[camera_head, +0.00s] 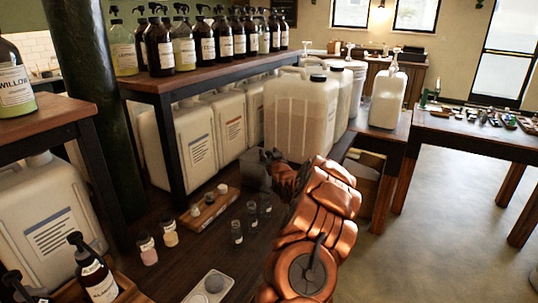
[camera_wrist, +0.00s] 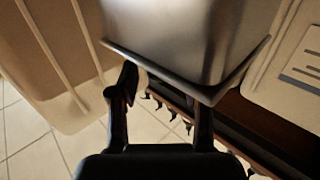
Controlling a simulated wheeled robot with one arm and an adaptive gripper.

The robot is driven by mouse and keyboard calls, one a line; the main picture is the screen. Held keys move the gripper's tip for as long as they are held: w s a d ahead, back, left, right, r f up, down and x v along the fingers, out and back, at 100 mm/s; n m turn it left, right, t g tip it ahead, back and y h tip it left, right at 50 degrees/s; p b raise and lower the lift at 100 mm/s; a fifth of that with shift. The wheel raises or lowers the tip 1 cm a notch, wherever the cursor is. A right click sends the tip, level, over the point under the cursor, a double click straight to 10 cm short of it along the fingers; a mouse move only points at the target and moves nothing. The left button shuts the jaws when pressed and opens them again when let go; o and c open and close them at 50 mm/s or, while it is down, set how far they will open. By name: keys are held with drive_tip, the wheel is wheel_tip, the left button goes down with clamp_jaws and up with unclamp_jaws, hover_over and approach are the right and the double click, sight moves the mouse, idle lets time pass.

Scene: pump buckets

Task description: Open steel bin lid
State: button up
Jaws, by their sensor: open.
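A steel bin (camera_wrist: 185,45) fills the upper middle of the wrist view, with smooth brushed grey metal and a darker lip along its near edge. My gripper (camera_wrist: 166,95) is open, with its two black fingers apart at that lip. Contact between the fingers and the metal cannot be told. In the head view my copper arm reaches in from the bottom right, and its end is beside a small dark grey boxy shape (camera_head: 254,170) on the low shelf. The bin's lid cannot be told clearly from its body.
A large translucent jug (camera_head: 300,115) stands just behind my arm's end. White canisters (camera_head: 186,148) line the shelf to the left. Small bottles (camera_head: 237,232) and a wooden tray (camera_head: 210,210) are left of my arm. Open floor (camera_head: 440,220) lies to the right.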

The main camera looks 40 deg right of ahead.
clamp_jaws()
idle(0.4)
